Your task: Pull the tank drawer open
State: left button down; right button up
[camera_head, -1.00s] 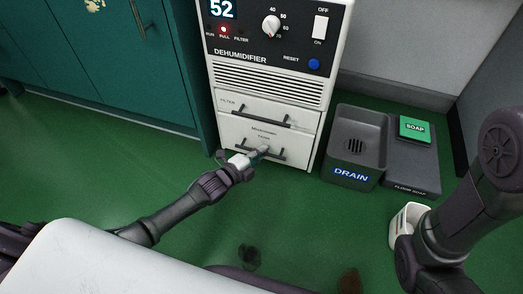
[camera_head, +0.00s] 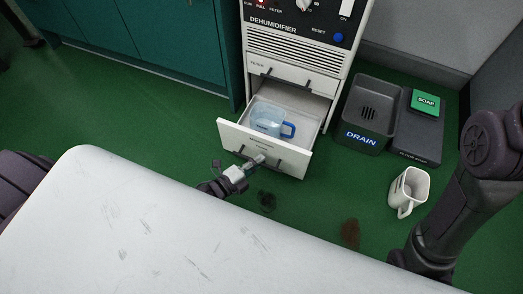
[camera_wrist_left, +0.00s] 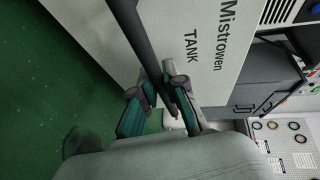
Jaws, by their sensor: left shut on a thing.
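The tank drawer (camera_head: 298,163) is the lower white drawer of the dehumidifier (camera_head: 272,40). It stands pulled out, and a clear tank with a blue handle (camera_head: 268,120) shows inside it. My left gripper (camera_head: 257,162) is at the drawer's front, shut on the dark bar handle. In the left wrist view the handle (camera_wrist_left: 131,30) runs between the fingers (camera_wrist_left: 160,98), beside the drawer front (camera_wrist_left: 200,70) marked "TANK". My right arm shows at the right edge, but its gripper is not in view.
The filter drawer (camera_head: 310,82) above is closed. A grey drain basin (camera_head: 358,137) with a green soap box (camera_head: 425,102) beside it stands right of the dehumidifier. A white mug-like container (camera_head: 408,190) and dark stains (camera_head: 350,233) are on the green floor. Teal cabinets (camera_head: 170,45) stand left.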

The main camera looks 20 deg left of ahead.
pick_arm(q)
jog(key=shift+s+a+p, duration=0.1)
jog(key=shift+s+p, duration=0.2)
jog(key=shift+s, duration=1)
jog(key=c, duration=1.2)
grip_release()
jog(key=v, duration=1.2)
